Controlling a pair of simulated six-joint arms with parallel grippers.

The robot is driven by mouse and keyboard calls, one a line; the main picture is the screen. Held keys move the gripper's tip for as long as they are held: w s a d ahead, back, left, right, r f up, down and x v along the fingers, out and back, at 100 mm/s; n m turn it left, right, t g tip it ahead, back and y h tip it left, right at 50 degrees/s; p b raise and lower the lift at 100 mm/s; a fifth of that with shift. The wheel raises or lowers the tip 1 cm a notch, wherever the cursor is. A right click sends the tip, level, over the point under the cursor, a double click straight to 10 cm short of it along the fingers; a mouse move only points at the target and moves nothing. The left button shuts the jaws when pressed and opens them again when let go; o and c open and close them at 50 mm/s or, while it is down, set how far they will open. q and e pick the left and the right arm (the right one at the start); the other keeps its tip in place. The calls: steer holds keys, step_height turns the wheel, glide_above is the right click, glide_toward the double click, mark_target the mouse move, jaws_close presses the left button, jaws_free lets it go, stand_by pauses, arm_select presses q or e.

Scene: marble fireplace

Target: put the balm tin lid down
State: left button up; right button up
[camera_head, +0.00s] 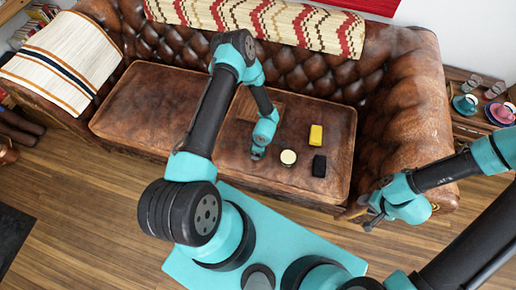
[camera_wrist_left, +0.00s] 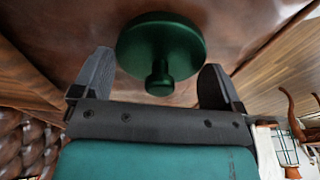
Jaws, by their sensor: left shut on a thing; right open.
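The balm tin lid (camera_wrist_left: 160,45) is a dark green disc with a knob, seen close up in the left wrist view. My left gripper (camera_wrist_left: 157,64) is shut on it, with one finger on each side. In the head view my left gripper (camera_head: 257,153) is low over the brown leather sofa seat, and the lid is too small to make out there. A round tin (camera_head: 288,157) with a cream top and dark side stands on the seat just right of that gripper. My right gripper (camera_head: 372,218) is open and empty in front of the sofa's right end.
A yellow block (camera_head: 316,135) and a black block (camera_head: 319,165) lie on the seat right of the tin. The leather sofa seat (camera_head: 140,105) is bare at left. A patterned throw (camera_head: 260,22) covers the backrest. A side table with cups (camera_head: 466,104) stands at right.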

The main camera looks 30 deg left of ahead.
arm_select(q)
steer(key=shift+f, duration=0.1)
steer(key=o, duration=0.6)
steer(key=shift+c, duration=0.2)
step_height(320, 180, up, 12)
steer(key=d, duration=0.1)
steer(key=shift+w+d, duration=0.2)
steer(key=shift+d, duration=0.2)
steer(key=shift+s+a, duration=0.1)
stand_by(0.3)
steer(key=s+d+r+m+h, duration=0.1)
steer(key=s+r+m, duration=0.3)
steer(key=m, duration=0.5)
steer(key=s+d+r+m+t+h, duration=0.1)
steer(key=s+r+m+h, duration=0.3)
steer(key=m, duration=0.5)
steer(key=shift+s+d+r+m+h, duration=0.3)
steer(key=shift+s+d+r+m, duration=0.1)
steer(key=shift+d+r, duration=0.1)
